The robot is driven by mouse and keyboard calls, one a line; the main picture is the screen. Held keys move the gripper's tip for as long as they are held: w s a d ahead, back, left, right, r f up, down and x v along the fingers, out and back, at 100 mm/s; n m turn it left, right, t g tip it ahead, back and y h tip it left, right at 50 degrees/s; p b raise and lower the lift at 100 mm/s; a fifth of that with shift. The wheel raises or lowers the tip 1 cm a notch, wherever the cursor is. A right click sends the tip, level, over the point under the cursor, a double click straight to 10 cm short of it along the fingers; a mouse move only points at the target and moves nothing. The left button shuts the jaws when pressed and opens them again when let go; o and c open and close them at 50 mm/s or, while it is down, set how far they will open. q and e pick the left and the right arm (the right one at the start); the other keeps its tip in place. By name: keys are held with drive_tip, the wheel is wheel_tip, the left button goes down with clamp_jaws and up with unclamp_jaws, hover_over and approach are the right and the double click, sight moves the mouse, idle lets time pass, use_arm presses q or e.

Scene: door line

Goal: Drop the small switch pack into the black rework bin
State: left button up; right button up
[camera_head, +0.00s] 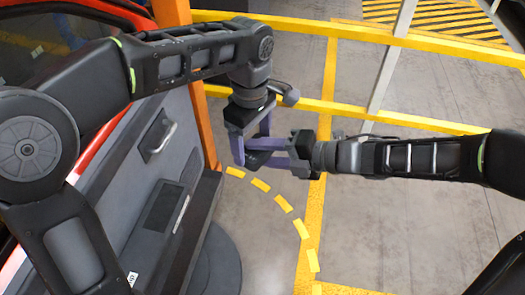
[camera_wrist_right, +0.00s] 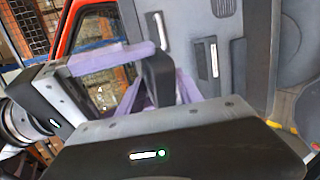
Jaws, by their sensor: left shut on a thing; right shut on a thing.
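The small switch pack shows as a dark block (camera_wrist_right: 158,80) between purple fingers in the right wrist view. In the head view my left gripper (camera_head: 252,148) comes down from above and my right gripper (camera_head: 262,153) reaches in from the right. Their purple fingers cross at one spot, and both are shut on the dark block, which they mostly hide in the head view. It is held in the air, clear of the floor. I cannot make out the black rework bin in either view.
A car door with a grey inner panel (camera_head: 150,190) and a pull handle (camera_head: 158,137) stands at the left, close to my left arm. An orange post (camera_head: 205,125) rises behind it. Yellow rails (camera_head: 425,122) cross behind the grippers. The grey floor (camera_head: 260,245) below is open, with yellow markings.

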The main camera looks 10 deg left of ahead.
use_arm(q)
drive_tip(key=o, duration=2.1)
drive_tip(key=shift+w+a+f, duration=0.15)
drive_tip(key=shift+w+a, duration=0.1)
drive_tip(key=w+a+f+t+h, duration=0.1)
drive_tip(key=w+a+f, duration=0.3)
drive_tip(key=f, duration=0.5)
drive_tip(key=w+a+f+t+h, duration=0.1)
drive_tip(key=w+a+f+h, duration=0.1)
drive_tip(key=w+f, duration=0.6)
drive_tip(key=s+d+f+m+g, duration=0.1)
drive_tip(key=s+d+f+m, duration=0.15)
drive_tip(key=s+f, duration=0.9)
drive_tip(key=s+d+f+m, duration=0.1)
drive_tip(key=s+f+m, duration=0.1)
drive_tip(key=s, duration=0.4)
drive_tip(key=s+d+f+m, duration=0.2)
drive_tip(key=s+f+m, duration=0.1)
drive_tip(key=s+f, duration=0.2)
drive_tip(key=s+d+f+m+h, duration=0.1)
drive_tip(key=s+d+f+m, duration=0.1)
drive_tip(key=s, duration=0.7)
drive_tip(key=shift+s+f+m+g, duration=0.15)
drive_tip(key=shift+f+m+g, duration=0.15)
drive_tip(key=shift+f+m, duration=0.35)
